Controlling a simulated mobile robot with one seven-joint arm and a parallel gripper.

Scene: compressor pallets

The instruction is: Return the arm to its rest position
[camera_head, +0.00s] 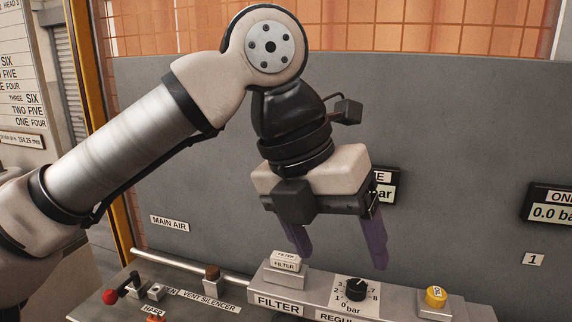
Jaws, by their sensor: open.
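My gripper (338,258) hangs from my arm in the middle of the head camera view, with its two purple fingers pointing down. The fingers are apart and nothing is held between them. The gripper is in front of the grey panel (450,130) and above the bench, close over the filter block (285,271) and the regulator knob (356,289) in the picture. I cannot tell the exact gap to them. My arm comes in from the left edge, rises to a joint at the top, then bends down.
A yellow button (436,297) sits right of the knob. A red-tipped lever (110,297) and a brown vent silencer (211,278) are at lower left. A display (552,205) is on the panel at right; another (385,186) is partly hidden behind my gripper. The panel's upper right front is clear.

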